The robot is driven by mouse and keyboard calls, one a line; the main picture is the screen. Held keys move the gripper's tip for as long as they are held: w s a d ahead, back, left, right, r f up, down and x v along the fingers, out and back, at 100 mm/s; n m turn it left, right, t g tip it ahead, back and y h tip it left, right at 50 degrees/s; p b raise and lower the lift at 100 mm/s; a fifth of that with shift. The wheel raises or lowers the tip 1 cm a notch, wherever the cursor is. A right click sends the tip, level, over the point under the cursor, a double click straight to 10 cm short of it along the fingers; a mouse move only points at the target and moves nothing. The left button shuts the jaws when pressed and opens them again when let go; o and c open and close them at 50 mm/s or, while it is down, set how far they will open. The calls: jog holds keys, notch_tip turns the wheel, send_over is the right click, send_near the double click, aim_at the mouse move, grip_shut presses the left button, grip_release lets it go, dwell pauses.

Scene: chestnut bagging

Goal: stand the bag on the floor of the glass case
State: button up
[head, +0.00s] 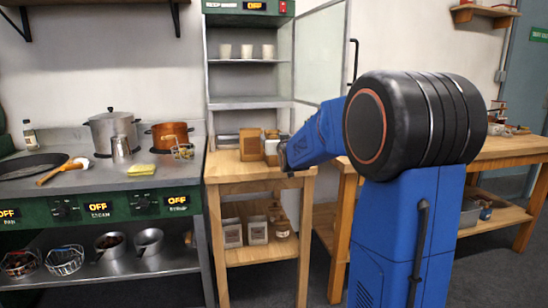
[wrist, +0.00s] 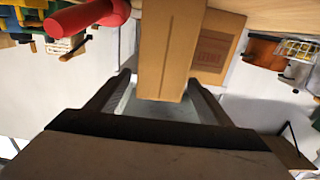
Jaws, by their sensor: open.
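The brown paper bag (wrist: 170,45) stands between the open fingers of my gripper (wrist: 158,82) in the wrist view, where the picture is upside down. I cannot tell whether the fingers touch it. In the head view the bag (head: 271,150) stands on the wooden cart top, with my gripper (head: 284,155) at its right side and the fingers mostly hidden. The glass case (head: 249,100) stands behind the cart. Its glass door (head: 320,52) is swung open to the right, and its lower floor looks bare. Several pale cups or bags stand on its upper shelf.
A brown labelled block or bag (head: 249,145) is beside the bag, also in the wrist view (wrist: 215,48). The steel counter (head: 110,178) at left holds a copper pot (head: 170,133) and a steel pot (head: 113,130). A red cylinder (wrist: 90,14) shows in the wrist view.

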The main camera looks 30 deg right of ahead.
jog(key=shift+w+d, duration=0.2)
jog(key=shift+w, duration=0.5)
grip_shut()
